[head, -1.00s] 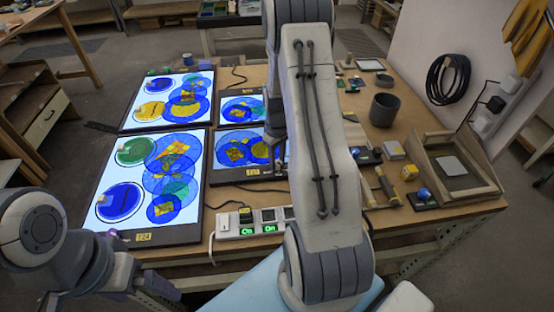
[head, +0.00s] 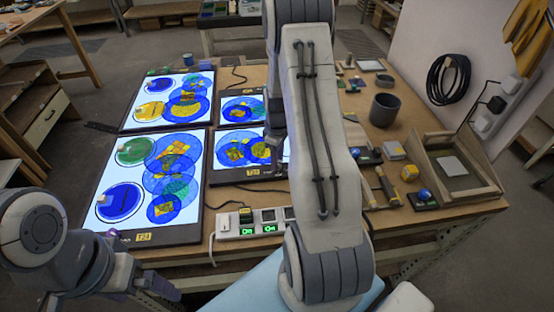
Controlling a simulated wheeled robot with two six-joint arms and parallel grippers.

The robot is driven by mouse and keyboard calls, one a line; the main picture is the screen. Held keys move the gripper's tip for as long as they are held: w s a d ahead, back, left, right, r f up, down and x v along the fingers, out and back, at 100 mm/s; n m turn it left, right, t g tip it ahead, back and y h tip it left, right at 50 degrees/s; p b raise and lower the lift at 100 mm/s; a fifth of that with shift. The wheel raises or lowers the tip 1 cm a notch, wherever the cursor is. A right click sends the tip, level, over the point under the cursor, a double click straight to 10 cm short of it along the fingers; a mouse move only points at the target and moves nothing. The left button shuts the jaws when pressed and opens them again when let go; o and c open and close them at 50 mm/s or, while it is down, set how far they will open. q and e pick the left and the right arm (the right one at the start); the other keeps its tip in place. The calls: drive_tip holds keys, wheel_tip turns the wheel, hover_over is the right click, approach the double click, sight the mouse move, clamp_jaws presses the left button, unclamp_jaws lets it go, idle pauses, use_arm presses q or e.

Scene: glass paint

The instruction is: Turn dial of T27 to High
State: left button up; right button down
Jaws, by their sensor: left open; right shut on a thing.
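A small light panel (head: 222,177) with blue and yellow glass on it lies left of my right arm. Its yellow label (head: 253,172) is on the front edge and is too small to read surely. My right gripper (head: 279,155) is at the panel's right front corner, shut on what looks like its dial. The arm and fingers hide the dial, so its marking cannot be read. The panel glows bright white. My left gripper (head: 158,286) is open and empty at the lower left, off the table's front edge.
A large lit panel labelled T24 (head: 143,237) is to the left, with two more lit panels behind. A white power strip (head: 234,228) with green On displays is in front. Tools, a grey cup (head: 383,110) and a wooden tray (head: 482,190) stand right.

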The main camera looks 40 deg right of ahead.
drive_tip(key=shift+w+r, duration=0.1)
drive_tip(key=shift+w, duration=0.05)
drive_tip(key=c, duration=0.5)
unclamp_jaws()
wheel_tip(320, 180, up, 10)
drive_tip(key=shift+r+b, duration=0.2)
drive_tip(key=shift+b, duration=0.6)
